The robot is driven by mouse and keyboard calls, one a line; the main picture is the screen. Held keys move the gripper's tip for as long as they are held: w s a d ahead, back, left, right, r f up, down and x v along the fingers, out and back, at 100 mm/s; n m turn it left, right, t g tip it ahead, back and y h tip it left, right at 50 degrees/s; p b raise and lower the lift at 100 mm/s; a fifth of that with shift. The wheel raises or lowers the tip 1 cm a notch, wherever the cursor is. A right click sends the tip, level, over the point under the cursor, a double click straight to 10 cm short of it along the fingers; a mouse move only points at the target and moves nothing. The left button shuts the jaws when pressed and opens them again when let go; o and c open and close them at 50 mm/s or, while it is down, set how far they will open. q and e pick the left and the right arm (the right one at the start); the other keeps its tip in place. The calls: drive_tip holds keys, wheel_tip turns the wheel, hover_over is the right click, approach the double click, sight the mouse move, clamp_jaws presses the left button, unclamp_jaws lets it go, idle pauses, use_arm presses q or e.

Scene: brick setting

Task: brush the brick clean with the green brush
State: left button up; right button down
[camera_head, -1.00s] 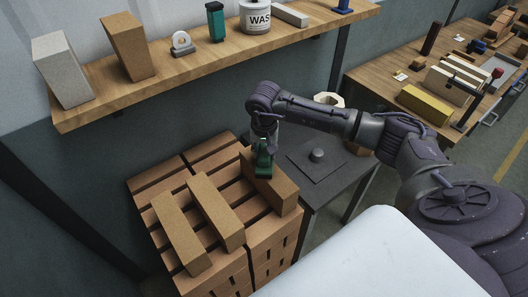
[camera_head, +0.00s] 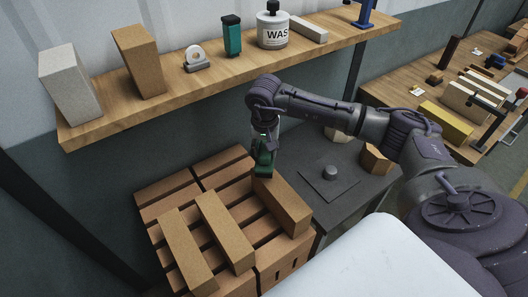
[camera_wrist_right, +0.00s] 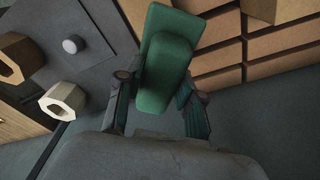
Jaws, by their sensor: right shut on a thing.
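My right gripper (camera_head: 263,150) is shut on the green brush (camera_head: 264,163), at the far end of the rightmost brick (camera_head: 284,207) on the stack. The brush overlaps that end of the brick in the head view; I cannot tell whether it touches. In the right wrist view, the brush (camera_wrist_right: 165,75) sits between the two fingers of the gripper (camera_wrist_right: 158,98), and its underside is hidden. A brick (camera_wrist_right: 278,8) is partly visible at the top right there. My left gripper is not in view.
Two more loose bricks (camera_head: 224,232) lie on the brick stack (camera_head: 165,187). A dark table (camera_head: 350,183) stands right of it, with a plate and knob (camera_head: 330,172) and a hexagonal block (camera_head: 376,159). A wooden shelf (camera_head: 190,85) with several items hangs above.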

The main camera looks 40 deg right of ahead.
wheel_tip(320, 180, up, 2)
drive_tip(key=shift+s+r+p, duration=0.1)
drive_tip(key=shift+p, duration=0.25)
drive_tip(key=shift+w+r+p, duration=0.25)
drive_tip(key=shift+r+p, duration=0.3)
drive_tip(key=shift+r, duration=0.35)
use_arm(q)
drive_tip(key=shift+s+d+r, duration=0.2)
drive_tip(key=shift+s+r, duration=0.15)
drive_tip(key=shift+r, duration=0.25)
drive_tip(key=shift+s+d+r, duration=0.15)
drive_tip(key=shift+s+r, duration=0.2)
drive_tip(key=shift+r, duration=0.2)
use_arm(e)
drive_tip(key=shift+s+r, duration=0.15)
drive_tip(key=shift+r, duration=0.15)
drive_tip(key=shift+f, duration=0.1)
